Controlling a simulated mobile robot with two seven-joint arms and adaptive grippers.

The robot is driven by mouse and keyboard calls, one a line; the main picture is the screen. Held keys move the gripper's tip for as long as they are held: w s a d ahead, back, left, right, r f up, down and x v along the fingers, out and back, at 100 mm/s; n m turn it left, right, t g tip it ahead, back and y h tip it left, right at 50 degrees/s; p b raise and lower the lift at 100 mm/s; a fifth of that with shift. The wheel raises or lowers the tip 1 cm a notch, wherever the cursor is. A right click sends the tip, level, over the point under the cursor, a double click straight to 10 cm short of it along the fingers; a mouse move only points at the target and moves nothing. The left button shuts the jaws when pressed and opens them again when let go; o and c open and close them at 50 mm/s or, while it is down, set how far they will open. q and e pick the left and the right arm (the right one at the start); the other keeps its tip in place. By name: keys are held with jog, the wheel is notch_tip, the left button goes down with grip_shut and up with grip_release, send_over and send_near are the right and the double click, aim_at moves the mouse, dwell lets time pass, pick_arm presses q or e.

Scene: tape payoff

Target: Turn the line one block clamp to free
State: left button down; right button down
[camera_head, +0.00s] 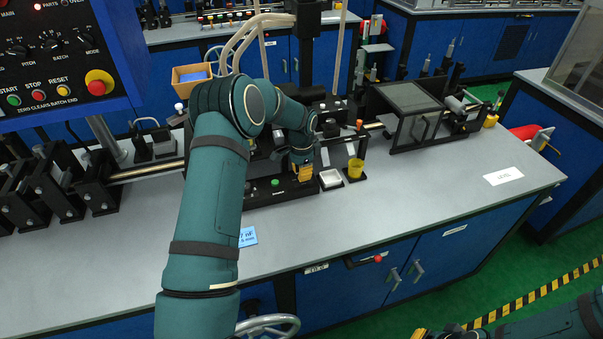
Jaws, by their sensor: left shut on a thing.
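My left arm reaches over the bench from the left. My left gripper (304,174), with yellow fingertips, points down at the front edge of the black machine base (255,194). It is shut on a small part there, which fits the line one block clamp. The fingers and wrist hide that part, so its turn position cannot be told. My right gripper (421,334) shows only as a yellow tip at the bottom edge, well away from the bench top and cut off by the frame.
A control panel (60,55) hangs upper left.

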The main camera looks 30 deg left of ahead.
pick_arm(q)
jog(key=shift+s+f+m, duration=0.1)
jog(key=shift+m, duration=0.5)
jog(key=c, duration=1)
grip_release()
notch_tip(320, 180, up, 12)
jog(key=shift+r, duration=0.1)
